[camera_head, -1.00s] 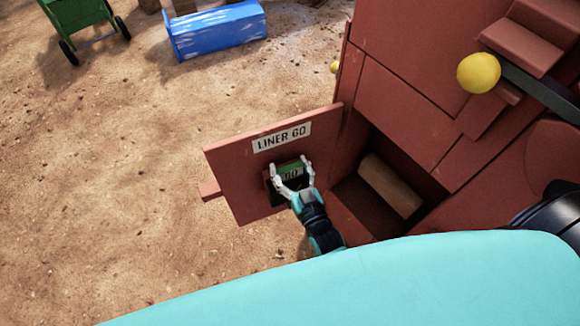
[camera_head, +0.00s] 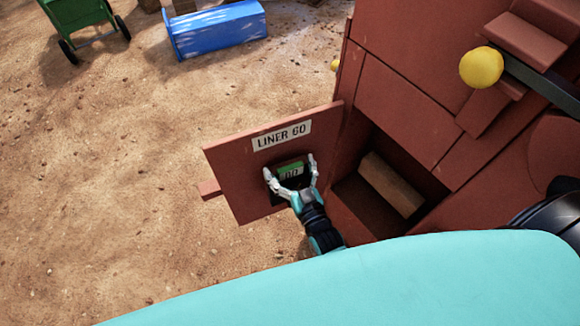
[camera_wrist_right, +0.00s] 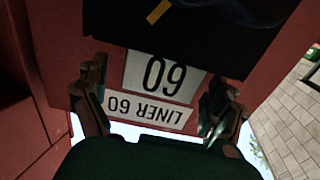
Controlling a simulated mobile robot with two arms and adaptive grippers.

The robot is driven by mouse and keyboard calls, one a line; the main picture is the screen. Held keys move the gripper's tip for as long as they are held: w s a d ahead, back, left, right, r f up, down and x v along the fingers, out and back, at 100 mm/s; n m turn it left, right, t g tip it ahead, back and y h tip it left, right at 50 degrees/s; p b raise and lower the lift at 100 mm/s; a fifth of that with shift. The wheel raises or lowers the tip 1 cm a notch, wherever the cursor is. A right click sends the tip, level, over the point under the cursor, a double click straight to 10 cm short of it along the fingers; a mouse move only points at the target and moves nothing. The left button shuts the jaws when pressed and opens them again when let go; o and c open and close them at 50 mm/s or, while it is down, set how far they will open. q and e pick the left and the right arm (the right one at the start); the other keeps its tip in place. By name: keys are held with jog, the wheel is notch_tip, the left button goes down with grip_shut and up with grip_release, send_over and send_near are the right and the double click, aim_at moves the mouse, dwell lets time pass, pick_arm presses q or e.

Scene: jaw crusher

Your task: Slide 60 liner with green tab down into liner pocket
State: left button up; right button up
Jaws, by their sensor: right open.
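The liner's green tab (camera_head: 291,170) shows on the open red door panel, below the white LINER 60 label (camera_head: 284,135). A dark area surrounds the tab; I cannot tell liner from pocket there, or how deep the liner sits. My right gripper (camera_head: 290,168) is open, with one finger on each side of the tab and a gap to it. In the right wrist view its fingers (camera_wrist_right: 155,90) are spread on either side of an upside-down white 60 plate (camera_wrist_right: 163,76), with the LINER 60 label just below. My left gripper is not in view.
The red crusher body (camera_head: 400,105) stands right of the panel, with an opening holding a brown block (camera_head: 390,184). A yellow ball knob (camera_head: 481,67) sticks out above. A blue box (camera_head: 218,30) and green cart (camera_head: 80,20) stand far back. Sandy ground at left is clear.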

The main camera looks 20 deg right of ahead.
jog(key=shift+s+f, duration=0.1)
jog(key=shift+f, duration=0.15)
jog(key=s+d, duration=0.1)
jog(key=s, duration=1)
jog(key=shift+s+r, duration=0.2)
jog(key=shift+s, duration=0.2)
